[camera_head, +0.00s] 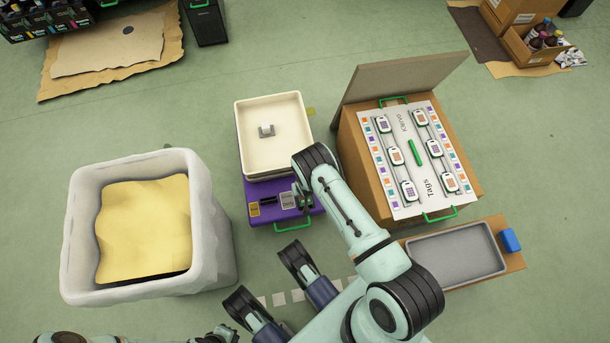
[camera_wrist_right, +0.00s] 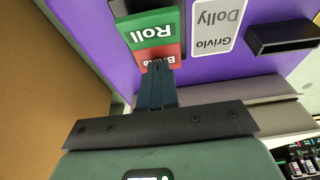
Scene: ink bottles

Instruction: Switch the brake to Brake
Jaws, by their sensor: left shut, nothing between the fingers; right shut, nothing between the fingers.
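The purple dolly (camera_head: 256,187) stands on the floor in the middle of the head view, with a cream tray on it. In the right wrist view its purple face (camera_wrist_right: 190,75) carries a green Roll label (camera_wrist_right: 155,27) and a red Brake label (camera_wrist_right: 146,55), both upside down. A dark bar (camera_wrist_right: 127,5) lies along the Roll label's edge. My right gripper (camera_wrist_right: 157,66) is shut and empty, its fingertips over the Brake label and partly hiding it; I cannot tell whether they touch. My left gripper (camera_head: 222,335) is low in the head view, away from the dolly.
The cream tray (camera_head: 246,148) holds a small grey block. A grey bin (camera_head: 218,245) with yellow contents stands left of the dolly. A cardboard box (camera_head: 362,165) with a tag board stands close on the right, and a grey tray (camera_head: 455,257) lies in front of it.

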